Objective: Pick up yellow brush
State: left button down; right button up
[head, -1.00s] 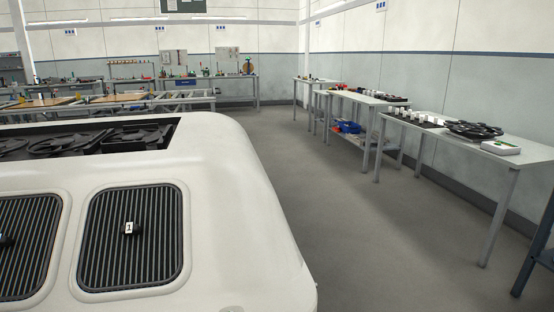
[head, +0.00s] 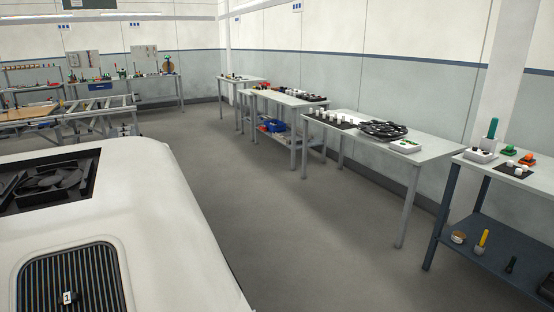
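A yellow-handled item, likely the yellow brush (head: 481,242), stands upright on the lower shelf of the dark blue-grey table at the right of the head view. Its lower part looks dark grey. A round tan item (head: 459,237) sits to its left, and a small black item (head: 511,264) to its right. Neither of my grippers shows in the head view.
A large white housing (head: 150,220) with a fan and a grille fills the lower left. The dark table's shelf (head: 490,257) lies beyond open grey floor (head: 310,240).

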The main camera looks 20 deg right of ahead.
aim_at(483, 238)
jog(key=l+z, duration=0.1)
jog(key=z, duration=0.45)
jog(key=i+l+z, duration=0.4)
jog(key=l, duration=0.15)
jog(key=i+l+z, duration=0.45)
jog(key=i+l, duration=0.4)
jog(key=i+l+z, duration=0.1)
jog(key=i+l, duration=0.25)
jog(key=i, duration=0.2)
jog(key=i+l, duration=0.35)
jog(key=i+z, duration=0.05)
jog(key=i, duration=0.05)
